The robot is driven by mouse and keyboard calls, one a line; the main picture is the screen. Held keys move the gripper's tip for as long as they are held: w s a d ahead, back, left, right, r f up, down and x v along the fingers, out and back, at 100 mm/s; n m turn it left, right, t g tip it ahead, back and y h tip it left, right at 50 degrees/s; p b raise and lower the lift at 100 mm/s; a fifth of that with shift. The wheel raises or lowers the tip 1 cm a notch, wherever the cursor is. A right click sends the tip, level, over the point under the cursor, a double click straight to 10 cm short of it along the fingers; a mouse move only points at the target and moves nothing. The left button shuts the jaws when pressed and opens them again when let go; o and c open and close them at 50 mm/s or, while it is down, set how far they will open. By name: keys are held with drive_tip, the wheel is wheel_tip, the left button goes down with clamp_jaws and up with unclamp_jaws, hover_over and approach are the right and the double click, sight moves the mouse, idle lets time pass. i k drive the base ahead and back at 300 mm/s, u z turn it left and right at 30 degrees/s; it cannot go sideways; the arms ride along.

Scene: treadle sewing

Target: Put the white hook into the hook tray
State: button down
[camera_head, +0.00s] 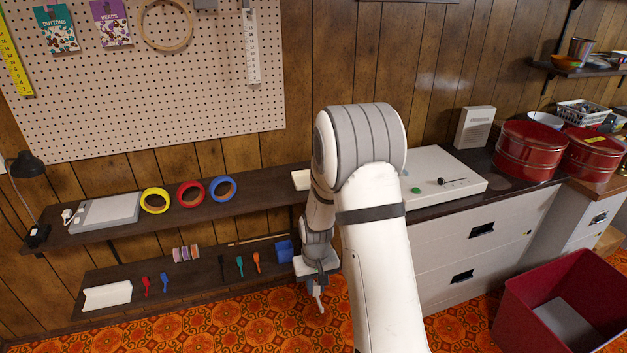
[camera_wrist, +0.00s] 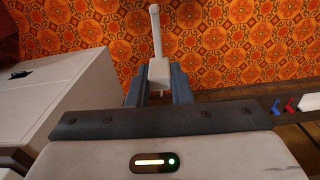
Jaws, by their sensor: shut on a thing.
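The white hook (camera_wrist: 156,42) is held between the two blue-grey fingers of my gripper (camera_wrist: 159,78) in the wrist view. Its block-like end is between the fingers and its thin shaft with a rounded tip sticks out beyond them. In the head view my gripper (camera_head: 317,279) is low, just right of the lower shelf's end, with the white hook (camera_head: 320,302) pointing down over the orange floor. I cannot tell for certain which container is the hook tray. A white tray-like piece (camera_head: 107,295) lies at the lower shelf's left end, and a blue bin (camera_head: 284,251) stands at its right end.
The lower shelf (camera_head: 205,272) also holds red, blue, black, teal and orange small items and several spools (camera_head: 186,253). The upper shelf (camera_head: 112,237) overhangs it, carrying tape rolls (camera_head: 191,194). Drawer cabinets (camera_head: 470,255) stand to the right, with a red bin (camera_head: 560,305) in front.

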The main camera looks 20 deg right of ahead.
sight(303, 182)
drive_tip(key=i, duration=1.95)
drive_tip(key=u, duration=0.05)
